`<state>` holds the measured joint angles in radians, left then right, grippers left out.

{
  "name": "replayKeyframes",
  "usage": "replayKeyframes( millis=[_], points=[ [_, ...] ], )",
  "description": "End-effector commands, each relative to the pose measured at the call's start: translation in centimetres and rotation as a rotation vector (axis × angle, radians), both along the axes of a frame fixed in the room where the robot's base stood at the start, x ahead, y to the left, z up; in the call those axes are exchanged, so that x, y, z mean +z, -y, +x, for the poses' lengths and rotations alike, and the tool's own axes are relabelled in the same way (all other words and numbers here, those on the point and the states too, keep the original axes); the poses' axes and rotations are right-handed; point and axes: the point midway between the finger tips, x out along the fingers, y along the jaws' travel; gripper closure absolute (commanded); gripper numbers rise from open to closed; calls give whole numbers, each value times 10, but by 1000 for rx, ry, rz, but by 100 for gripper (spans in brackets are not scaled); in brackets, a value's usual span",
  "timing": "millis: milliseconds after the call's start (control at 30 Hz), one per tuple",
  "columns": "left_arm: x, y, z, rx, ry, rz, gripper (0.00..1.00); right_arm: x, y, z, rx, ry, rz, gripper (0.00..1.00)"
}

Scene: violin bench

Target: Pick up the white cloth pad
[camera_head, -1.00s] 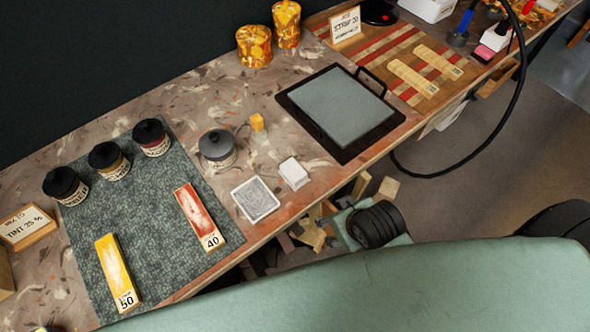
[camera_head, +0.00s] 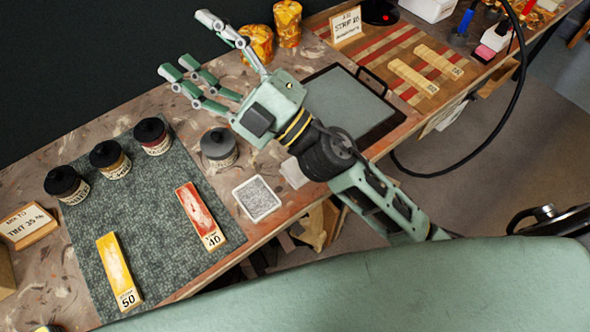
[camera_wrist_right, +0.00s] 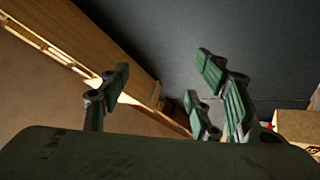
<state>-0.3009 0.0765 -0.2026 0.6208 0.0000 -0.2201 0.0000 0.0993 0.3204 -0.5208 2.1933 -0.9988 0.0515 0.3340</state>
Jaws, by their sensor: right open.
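The white cloth pad (camera_head: 292,175) appears to be the small white block near the bench's front edge, partly hidden behind my right forearm. A square tile with a grey pattern (camera_head: 256,198) lies just left of it. My right gripper (camera_head: 190,50) is open and empty, raised over the back of the bench with its fingers spread toward the upper left, well beyond the pad. In the right wrist view its open fingers (camera_wrist_right: 165,95) show with nothing between them, and the pad is not seen. My left gripper is not in view.
A grey-lidded jar (camera_head: 218,148) stands left of the pad. A green mat (camera_head: 150,215) holds red and yellow strips, with dark-lidded jars at its back. A dark-framed grey plate (camera_head: 345,95) and amber pots (camera_head: 287,22) lie beyond my arm. A black cable (camera_head: 520,90) hangs at right.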

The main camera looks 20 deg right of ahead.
Motion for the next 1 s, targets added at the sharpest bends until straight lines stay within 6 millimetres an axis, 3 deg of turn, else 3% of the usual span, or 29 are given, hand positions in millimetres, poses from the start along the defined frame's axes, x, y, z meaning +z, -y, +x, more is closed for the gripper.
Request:
replayKeyframes(
  millis=[33, 67, 133, 200, 300, 400, 533, 600, 733, 833, 1000],
  points=[
    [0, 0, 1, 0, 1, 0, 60, 4, -31, -19, 106, 115, -109, 42],
    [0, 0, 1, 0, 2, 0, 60, 0, -49, -32, 174, 180, -182, 42],
    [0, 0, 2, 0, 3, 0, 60, -21, -84, -62, 330, 306, -367, 42],
    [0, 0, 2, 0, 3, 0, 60, -58, -106, -87, 480, 404, -578, 42],
    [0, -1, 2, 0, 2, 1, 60, -130, -108, -103, 671, 484, -919, 42],
    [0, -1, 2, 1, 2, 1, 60, -202, -74, -97, 822, 482, -1288, 42],
    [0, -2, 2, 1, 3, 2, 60, -262, 3, -68, 932, 369, -1730, 42],
    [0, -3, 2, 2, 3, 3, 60, -276, 45, -51, 954, 280, -1919, 42],
    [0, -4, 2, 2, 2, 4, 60, -280, 103, -31, 958, 134, -2151, 42],
    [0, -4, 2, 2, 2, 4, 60, -280, 125, -25, 956, 67, -2236, 42],
    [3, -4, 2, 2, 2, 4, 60, -295, 132, -24, 959, 43, -2259, 42]
  ],
)
